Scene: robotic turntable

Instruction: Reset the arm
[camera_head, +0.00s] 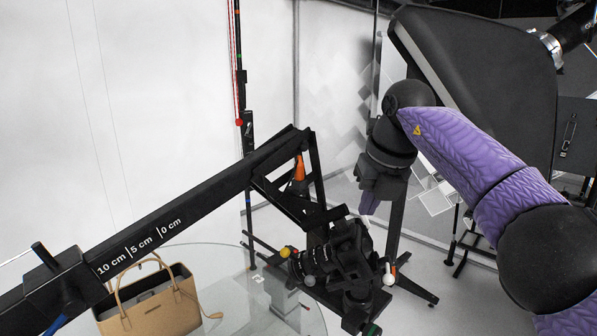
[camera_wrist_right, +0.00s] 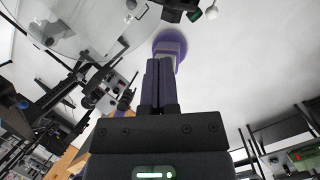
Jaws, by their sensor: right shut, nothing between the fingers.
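My right arm (camera_head: 480,165) comes in from the right, purple with black joints, and bends at a raised black joint. Its gripper (camera_head: 370,203) points down, above and to the right of the camera rig in the picture. In the right wrist view the two dark fingers (camera_wrist_right: 159,65) lie side by side, shut, with nothing held between them. My left arm and left gripper are out of view.
A black boom (camera_head: 200,195) crosses from lower left to a camera rig (camera_head: 340,265). A tan handbag (camera_head: 150,305) stands on the round glass turntable (camera_head: 225,258). A large softbox (camera_head: 480,75) and stands fill the right back.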

